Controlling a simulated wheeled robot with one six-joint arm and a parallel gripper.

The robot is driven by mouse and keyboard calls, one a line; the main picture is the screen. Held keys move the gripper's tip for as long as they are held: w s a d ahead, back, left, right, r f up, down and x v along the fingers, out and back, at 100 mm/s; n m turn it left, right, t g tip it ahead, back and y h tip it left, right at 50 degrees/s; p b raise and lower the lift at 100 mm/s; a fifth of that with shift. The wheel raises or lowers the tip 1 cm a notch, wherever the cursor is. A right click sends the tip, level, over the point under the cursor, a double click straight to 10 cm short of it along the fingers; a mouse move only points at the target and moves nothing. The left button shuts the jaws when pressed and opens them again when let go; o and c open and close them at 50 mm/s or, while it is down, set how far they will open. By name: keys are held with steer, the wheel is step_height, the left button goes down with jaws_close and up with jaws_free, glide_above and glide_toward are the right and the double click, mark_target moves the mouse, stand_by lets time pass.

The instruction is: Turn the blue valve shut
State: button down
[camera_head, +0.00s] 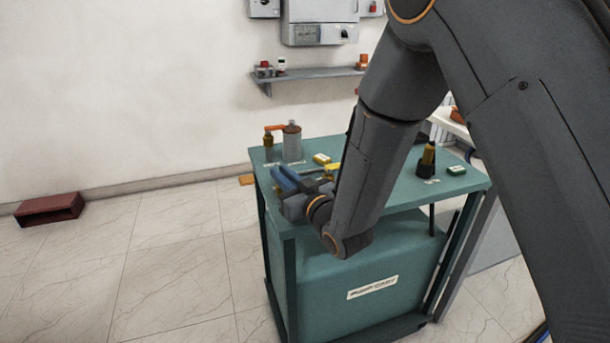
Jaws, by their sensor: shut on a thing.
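The blue valve (284,178) shows as a blue handle at the left front part of the green cart's top (395,188). My gripper (304,184) is at the handle, reaching in from the right, and is shut on it. My wrist and forearm hide part of the valve and its base. How far the valve is turned cannot be told from this view.
Behind the valve stand a grey cylinder (292,142) and a fitting with an orange handle (274,129). A yellow block (321,159) lies near them. A wall shelf (310,76) is behind.

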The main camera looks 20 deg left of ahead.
stand_by(0.3)
steer(key=c, duration=1.8)
jaws_free()
steer(key=shift+o, duration=0.2)
steer(key=shift+b+v, duration=0.65)
steer(key=shift+v, duration=3.25)
steer(key=shift+w, duration=0.1)
